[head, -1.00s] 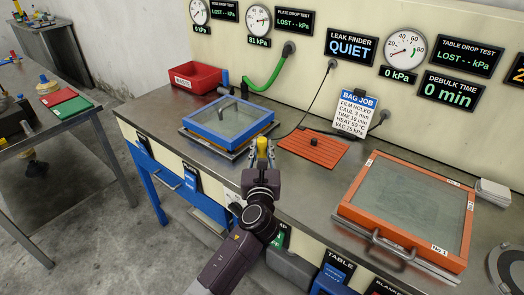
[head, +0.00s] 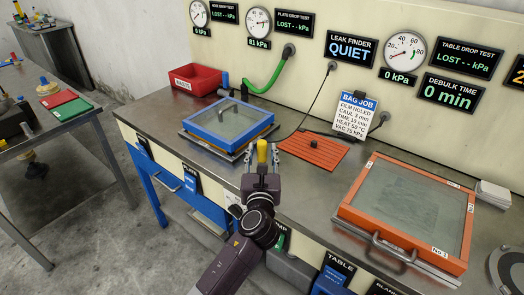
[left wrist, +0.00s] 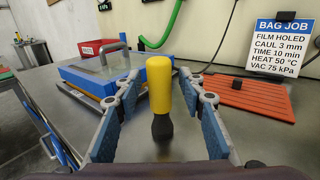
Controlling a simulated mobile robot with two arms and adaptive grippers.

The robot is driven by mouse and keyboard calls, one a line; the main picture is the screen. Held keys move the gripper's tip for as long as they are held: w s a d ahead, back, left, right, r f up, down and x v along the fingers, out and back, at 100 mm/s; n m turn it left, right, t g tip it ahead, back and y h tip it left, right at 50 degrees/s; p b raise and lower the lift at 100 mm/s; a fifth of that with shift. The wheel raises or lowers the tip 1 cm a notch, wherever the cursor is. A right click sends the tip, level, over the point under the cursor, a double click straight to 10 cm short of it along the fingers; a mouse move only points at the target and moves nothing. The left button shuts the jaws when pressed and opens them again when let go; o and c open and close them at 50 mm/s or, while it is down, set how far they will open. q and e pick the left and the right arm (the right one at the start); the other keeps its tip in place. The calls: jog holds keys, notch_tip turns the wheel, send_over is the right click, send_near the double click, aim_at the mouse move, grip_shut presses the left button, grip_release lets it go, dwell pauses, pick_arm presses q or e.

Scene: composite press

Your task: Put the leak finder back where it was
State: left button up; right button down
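The leak finder, with a yellow handle (head: 262,152) and a black lower end, stands upright on the steel bench in front of the blue frame. In the left wrist view the yellow handle (left wrist: 159,85) is between the fingers, with a gap to the pads on each side. My left gripper (head: 262,170) is open around it; its blue-padded fingers (left wrist: 158,105) are spread. The leak finder display (head: 351,47) on the wall panel reads QUIET. A thin black cable (head: 318,97) runs down from the panel towards the tool; its end is hidden. My right gripper is not in view.
A blue-framed glass lid (head: 190,124) stands behind the tool. A red ribbed mat (head: 325,153) with a black knob lies to the right, with a bag job card (head: 356,112) behind it. An orange frame (head: 350,214) is further right. A red bin (head: 196,78) stands at the back.

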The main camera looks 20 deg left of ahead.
pick_arm(q)
jog(key=v, duration=1.1)
jog(key=shift+r, duration=0.1)
